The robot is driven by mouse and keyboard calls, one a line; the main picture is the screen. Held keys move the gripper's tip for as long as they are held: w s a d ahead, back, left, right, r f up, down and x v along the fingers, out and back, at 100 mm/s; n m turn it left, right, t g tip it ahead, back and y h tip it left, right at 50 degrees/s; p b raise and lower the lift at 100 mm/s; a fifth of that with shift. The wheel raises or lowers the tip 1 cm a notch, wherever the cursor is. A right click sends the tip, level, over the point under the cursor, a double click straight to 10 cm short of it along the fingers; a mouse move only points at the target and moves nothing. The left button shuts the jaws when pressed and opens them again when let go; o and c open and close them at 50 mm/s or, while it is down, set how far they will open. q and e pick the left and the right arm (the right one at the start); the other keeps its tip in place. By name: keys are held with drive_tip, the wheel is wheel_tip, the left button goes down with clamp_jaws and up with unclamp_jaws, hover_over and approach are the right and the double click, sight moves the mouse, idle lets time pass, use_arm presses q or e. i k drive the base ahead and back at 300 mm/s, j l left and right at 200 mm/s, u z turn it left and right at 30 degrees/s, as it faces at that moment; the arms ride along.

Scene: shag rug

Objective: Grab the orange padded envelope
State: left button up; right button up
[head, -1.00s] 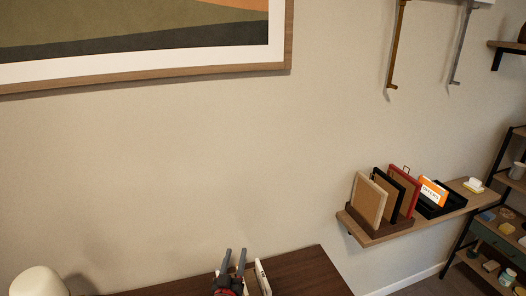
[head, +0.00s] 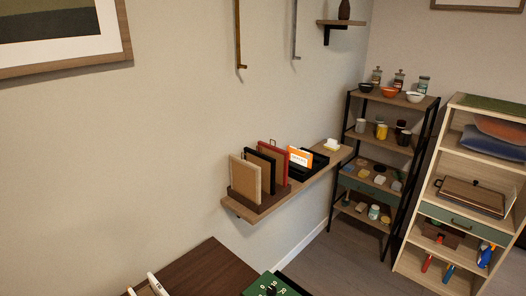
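An upright orange item with a white printed label (head: 300,157) stands in a black tray (head: 313,165) on the wooden wall shelf; it looks like an envelope or packet, partly hidden by the tray. A flat salmon-orange item (head: 502,129) also lies on the upper level of the light wood shelf unit at right, above a blue one (head: 493,143). I cannot tell for sure which of these orange items is the padded envelope. Neither of my grippers shows in the head view.
A brown holder (head: 262,201) with upright tan, black and red boards stands left of the tray on the wall shelf (head: 328,166). A dark table (head: 205,270) with white upright edges and a green item (head: 262,284) is below. A black-framed rack (head: 394,98) holds bowls, jars and mugs.

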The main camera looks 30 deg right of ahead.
sight(304, 159)
drive_tip(key=k+l, duration=0.1)
drive_tip(key=l, duration=1.55)
drive_tip(key=k+l, duration=0.15)
drive_tip(key=l, duration=0.65)
